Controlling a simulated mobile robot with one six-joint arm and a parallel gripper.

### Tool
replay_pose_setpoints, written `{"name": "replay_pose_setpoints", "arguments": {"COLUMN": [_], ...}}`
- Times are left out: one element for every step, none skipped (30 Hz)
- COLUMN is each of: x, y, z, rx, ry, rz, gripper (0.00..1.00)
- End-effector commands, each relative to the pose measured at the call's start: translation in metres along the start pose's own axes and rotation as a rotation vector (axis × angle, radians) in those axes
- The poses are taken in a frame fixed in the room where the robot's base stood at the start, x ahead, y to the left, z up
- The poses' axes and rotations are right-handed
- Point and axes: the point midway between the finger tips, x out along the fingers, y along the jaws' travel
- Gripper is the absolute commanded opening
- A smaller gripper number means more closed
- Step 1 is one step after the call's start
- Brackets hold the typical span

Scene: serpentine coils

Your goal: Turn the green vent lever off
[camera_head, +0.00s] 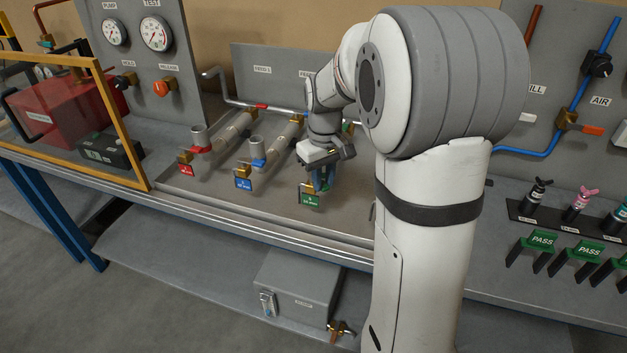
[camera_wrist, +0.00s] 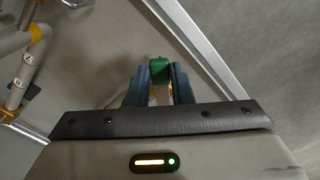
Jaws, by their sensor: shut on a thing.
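My gripper (camera_wrist: 160,88) has its two blue fingers on either side of a green piece, the green vent lever (camera_wrist: 160,68), and is shut on it. In the head view my gripper (camera_head: 322,181) reaches down at the third valve from the left, just above a green tag (camera_head: 310,202). The lever itself is mostly hidden there behind my fingers and wrist. The lever's exact angle cannot be told.
To the left stand a valve with a red lever (camera_head: 202,149) and one with a blue lever (camera_head: 258,163). A gauge panel (camera_head: 140,80) rises behind them. Bottles (camera_head: 579,203) and PASS stands (camera_head: 541,240) are at the right. A grey box (camera_head: 296,284) sits on the lower shelf.

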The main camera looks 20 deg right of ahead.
Motion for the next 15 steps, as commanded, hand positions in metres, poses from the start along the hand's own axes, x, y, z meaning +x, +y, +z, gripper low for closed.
{"name": "replay_pose_setpoints", "arguments": {"x": [-0.004,-0.004,-0.004,-0.004,-0.004,-0.004,-0.004,-0.004,-0.004,-0.004,-0.004,-0.004,-0.004,-0.004,-0.004], "y": [0.004,0.005,0.007,0.009,0.01,0.012,0.013,0.014,0.016,0.017,0.018,0.019,0.02,0.021,0.023], "z": [-0.004,-0.004,-0.004,-0.004,-0.004,-0.005,-0.005,-0.005,-0.006,-0.006,-0.007,-0.007,-0.008,-0.008,-0.009], "rx": [-0.041,-0.069,-0.107,-0.135,-0.164,-0.201,-0.229,-0.257,-0.293,-0.319,-0.346,-0.379,-0.403,-0.427,-0.457], "ry": [0.015,0.015,0.015,0.015,0.015,0.015,0.015,0.014,0.014,0.014,0.014,0.014,0.014,0.014,0.014], "rz": [0.005,0.006,0.006,0.006,0.006,0.007,0.007,0.007,0.007,0.007,0.007,0.007,0.007,0.008,0.008], "gripper": [0.0,0.0,0.0,0.0,0.0,0.0,0.0,0.0,0.0,0.0,0.0,0.0,0.0,0.0,0.0]}}
